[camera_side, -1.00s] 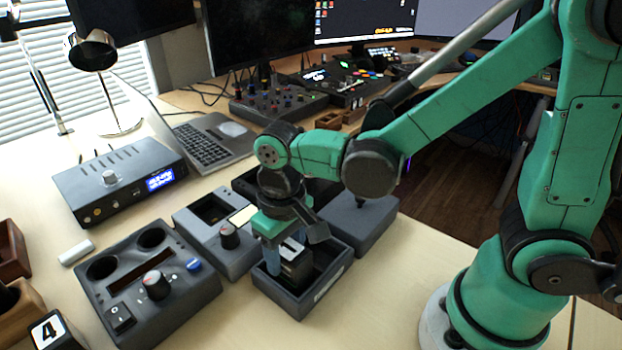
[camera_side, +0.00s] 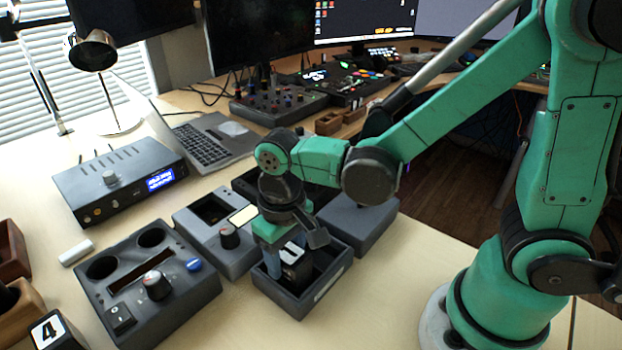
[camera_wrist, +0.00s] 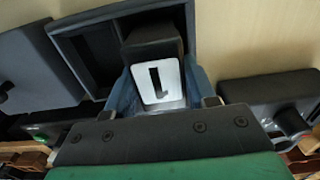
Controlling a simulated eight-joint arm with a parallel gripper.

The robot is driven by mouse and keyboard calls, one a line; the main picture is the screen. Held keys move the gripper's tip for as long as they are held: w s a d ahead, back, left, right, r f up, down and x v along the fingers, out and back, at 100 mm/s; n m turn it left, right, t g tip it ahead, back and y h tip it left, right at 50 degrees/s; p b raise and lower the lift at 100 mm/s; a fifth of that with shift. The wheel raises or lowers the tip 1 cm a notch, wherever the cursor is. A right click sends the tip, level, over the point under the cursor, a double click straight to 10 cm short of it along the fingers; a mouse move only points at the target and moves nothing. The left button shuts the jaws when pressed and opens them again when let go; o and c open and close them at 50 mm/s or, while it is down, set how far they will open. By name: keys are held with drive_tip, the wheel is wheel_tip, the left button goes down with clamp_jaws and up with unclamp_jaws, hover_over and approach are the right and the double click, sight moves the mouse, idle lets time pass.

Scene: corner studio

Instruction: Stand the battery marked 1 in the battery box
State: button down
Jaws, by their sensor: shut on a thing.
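The battery marked 1 (camera_side: 297,268) is a dark block with a white label, and its figure 1 shows clearly in the wrist view (camera_wrist: 158,82). My gripper (camera_side: 284,262) is shut on it, with a blue finger on either side (camera_wrist: 160,90). The battery is inside the walls of the open dark grey box with a white front label, which I take for the battery box (camera_side: 327,285). The box's rim also shows in the wrist view (camera_wrist: 120,12). The battery's lower end is hidden, so I cannot tell whether it touches the floor.
A grey unit with two round holes and a knob (camera_side: 180,295) stands left of the box. A block marked 4 (camera_side: 48,332) is at lower left. Bare table lies in front.

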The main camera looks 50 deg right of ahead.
drive_tip(key=shift+f, duration=0.25)
drive_tip(key=shift+c, duration=1.1)
unclamp_jaws()
drive_tip(key=shift+r, duration=3)
drive_tip(key=shift+r, duration=2.5)
drive_tip(key=d+f+t, duration=0.1)
drive_tip(key=d+t, duration=0.6)
drive_tip(key=d, duration=0.1)
drive_tip(key=shift+d+f, duration=0.35)
drive_tip(key=shift+d, duration=0.05)
